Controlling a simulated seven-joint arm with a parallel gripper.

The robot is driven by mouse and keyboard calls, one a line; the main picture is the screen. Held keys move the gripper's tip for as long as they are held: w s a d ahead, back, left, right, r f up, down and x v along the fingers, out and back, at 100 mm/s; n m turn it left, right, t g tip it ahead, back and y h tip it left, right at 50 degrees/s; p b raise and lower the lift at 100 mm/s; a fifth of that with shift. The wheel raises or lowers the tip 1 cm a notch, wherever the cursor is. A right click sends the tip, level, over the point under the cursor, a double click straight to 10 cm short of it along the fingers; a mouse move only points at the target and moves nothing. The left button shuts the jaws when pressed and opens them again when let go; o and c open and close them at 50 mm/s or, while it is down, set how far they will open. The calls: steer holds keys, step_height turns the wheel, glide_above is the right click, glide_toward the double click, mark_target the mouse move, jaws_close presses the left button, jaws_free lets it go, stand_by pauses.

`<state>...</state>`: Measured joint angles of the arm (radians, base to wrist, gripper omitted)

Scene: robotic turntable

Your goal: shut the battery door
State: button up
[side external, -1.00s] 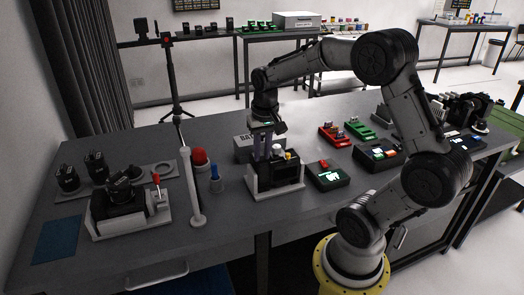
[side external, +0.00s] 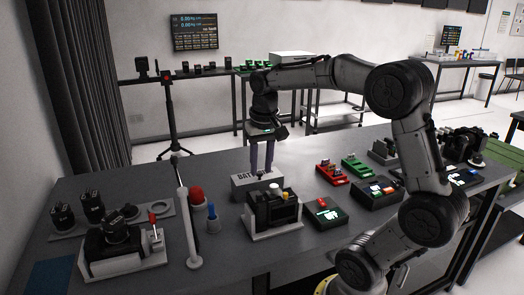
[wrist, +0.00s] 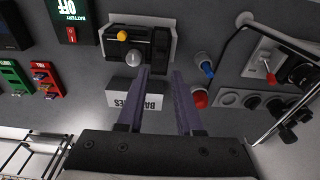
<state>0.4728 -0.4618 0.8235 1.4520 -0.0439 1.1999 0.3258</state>
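A black device (side external: 274,205) sits in a white cradle at the middle of the table, with a yellow knob and a pale round knob on top. It also shows in the wrist view (wrist: 139,44). I cannot make out its battery door or whether that door is open. My gripper (side external: 262,172) points down above the grey box lettered for batteries (side external: 243,190), behind the device. In the wrist view, my two purple fingers (wrist: 161,72) are apart with nothing between them, and the box (wrist: 120,98) shows beside and below them.
A second cradled device (side external: 115,250) is front left.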

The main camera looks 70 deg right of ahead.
steer(key=shift+s+a+r, duration=0.15)
steer(key=shift+r, duration=1.05)
steer(key=shift+s+a+r, duration=0.1)
steer(key=shift+r, duration=1.05)
steer(key=s+a+r+n+t, duration=0.1)
steer(key=s+a+r+n, duration=0.15)
steer(key=a, duration=0.35)
steer(key=s+a+r+n+t, duration=0.1)
steer(key=s+a+n+t, duration=0.15)
steer(key=a, duration=0.25)
steer(key=s+a+f+n+y, duration=0.1)
steer(key=s+a+f+n, duration=0.3)
steer(key=s+f, duration=0.2)
steer(key=shift+s+f+t, duration=0.4)
steer(key=shift+f+t, duration=0.05)
steer(key=shift+f, duration=0.45)
steer(key=shift+a, duration=0.1)
